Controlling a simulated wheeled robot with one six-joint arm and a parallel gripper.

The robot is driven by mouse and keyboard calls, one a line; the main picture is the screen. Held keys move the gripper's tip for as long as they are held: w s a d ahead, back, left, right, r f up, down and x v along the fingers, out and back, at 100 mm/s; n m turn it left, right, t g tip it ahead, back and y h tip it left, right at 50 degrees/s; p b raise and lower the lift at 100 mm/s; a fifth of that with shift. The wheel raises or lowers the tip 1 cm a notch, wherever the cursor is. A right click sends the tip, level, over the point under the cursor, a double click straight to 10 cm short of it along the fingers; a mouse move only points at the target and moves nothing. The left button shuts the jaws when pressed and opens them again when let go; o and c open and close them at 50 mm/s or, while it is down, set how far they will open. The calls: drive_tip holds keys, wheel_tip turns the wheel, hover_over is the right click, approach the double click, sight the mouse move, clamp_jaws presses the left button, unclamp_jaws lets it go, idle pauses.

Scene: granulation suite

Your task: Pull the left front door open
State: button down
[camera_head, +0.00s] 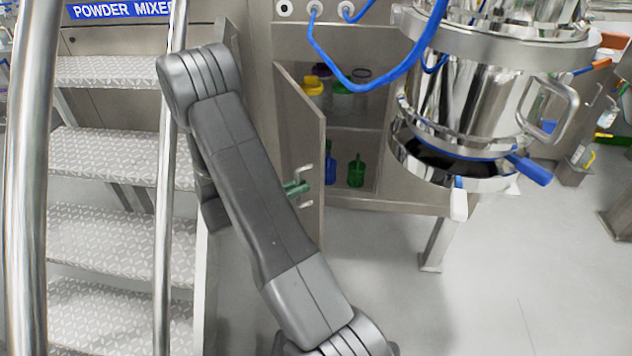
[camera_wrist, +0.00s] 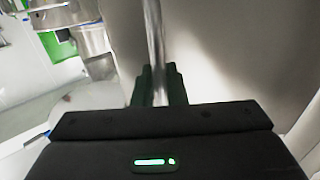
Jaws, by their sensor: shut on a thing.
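The left front door (camera_head: 303,125) is a beige-grey panel, swung partly open from the cabinet, with the shelves showing beside it. Its metal bar handle (camera_head: 309,173) is on the free edge side. My gripper (camera_head: 297,188) has green fingertips at the handle; my arm hides most of the rest of it. In the wrist view, the gripper (camera_wrist: 158,88) is shut around the handle bar (camera_wrist: 154,45), with the door's pale face (camera_wrist: 235,50) to the right.
The open cabinet holds a yellow-topped container (camera_head: 313,86) and a green bottle (camera_head: 356,171). Metal stairs (camera_head: 120,155) with rails stand close on the left. A steel vessel (camera_head: 470,100) overhangs on the right, with blue hoses (camera_head: 375,80). Floor in front is clear.

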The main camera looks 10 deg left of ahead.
drive_tip(key=shift+s+a, duration=0.2)
drive_tip(key=shift+a, duration=0.35)
drive_tip(key=shift+s+a, duration=0.15)
drive_tip(key=shift+a, duration=0.4)
drive_tip(key=c, duration=1.6)
unclamp_jaws()
